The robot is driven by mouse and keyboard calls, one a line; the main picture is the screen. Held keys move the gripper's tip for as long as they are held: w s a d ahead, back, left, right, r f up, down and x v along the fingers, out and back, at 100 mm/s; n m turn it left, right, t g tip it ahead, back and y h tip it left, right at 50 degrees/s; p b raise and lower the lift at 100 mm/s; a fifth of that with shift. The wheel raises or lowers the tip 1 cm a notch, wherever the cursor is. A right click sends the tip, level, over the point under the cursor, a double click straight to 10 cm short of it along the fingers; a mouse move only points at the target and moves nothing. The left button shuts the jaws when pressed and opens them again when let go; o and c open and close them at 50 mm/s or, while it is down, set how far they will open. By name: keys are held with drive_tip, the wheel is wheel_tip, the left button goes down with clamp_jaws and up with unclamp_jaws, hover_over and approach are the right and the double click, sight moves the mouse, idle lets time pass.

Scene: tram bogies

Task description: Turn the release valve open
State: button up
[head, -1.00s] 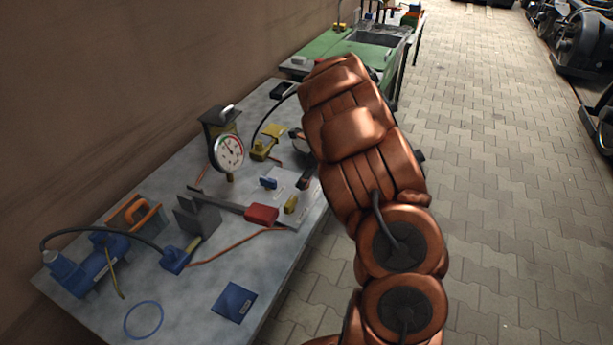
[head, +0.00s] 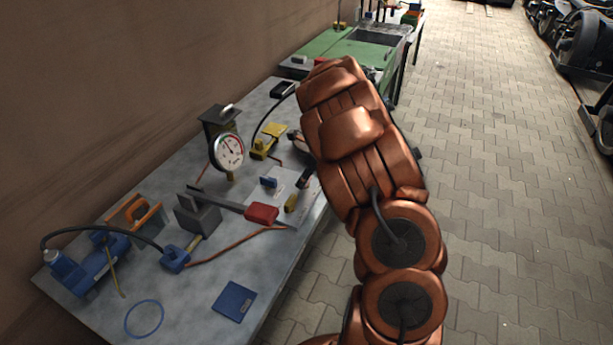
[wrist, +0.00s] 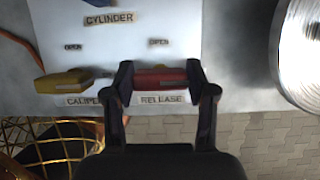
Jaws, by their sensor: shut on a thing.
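The release valve's red handle (wrist: 160,80) lies crosswise above the "RELEASE" label on a pale valve plate (wrist: 120,45) in the wrist view. An "OPEN" label sits above it. My gripper (wrist: 160,85) is shut on this handle, with one dark finger at each end. In the head view a dark part of my gripper (head: 305,178) shows at the right edge of the plate, and the red handle is hidden there. A yellow handle (wrist: 62,82) lies left of it, above the partly covered "CALIPER" label. A blue handle (head: 268,182) sits farther back on the plate.
A dial gauge (head: 228,151) stands on the grey bench (head: 200,285), near a red-gripped lever (head: 262,213) and a blue pump (head: 90,265). A round silver part (wrist: 300,50) is close right of my gripper.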

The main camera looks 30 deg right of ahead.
drive_tip(key=shift+r+n+p, duration=0.1)
drive_tip(key=shift+n+p, duration=0.2)
drive_tip(key=shift+c, duration=0.3)
drive_tip(key=shift+w+n+g+y+p, duration=0.1)
drive_tip(key=shift+n+g+y+p, duration=0.45)
drive_tip(key=shift+n, duration=1.45)
drive_tip(key=n, duration=0.2)
drive_tip(key=n+g, duration=0.1)
drive_tip(key=shift+f+n+g+y+b, duration=0.2)
drive_tip(key=shift+n+g+y+b, duration=0.1)
drive_tip(key=shift+n+y, duration=0.1)
drive_tip(key=n+g+b, duration=0.2)
drive_tip(key=n+b, duration=0.1)
drive_tip(key=n, duration=0.3)
drive_tip(key=shift+r+n+g+h+b, duration=0.15)
drive_tip(key=shift+n+g+b, duration=0.25)
drive_tip(key=shift+n, duration=0.5)
drive_tip(key=shift+f+n+g+h+b, duration=0.1)
drive_tip(key=shift+n+g+b, duration=0.3)
drive_tip(key=shift+n, duration=0.5)
drive_tip(key=shift+r, duration=0.1)
drive_tip(key=o, duration=1.2)
drive_tip(key=shift+c, duration=0.2)
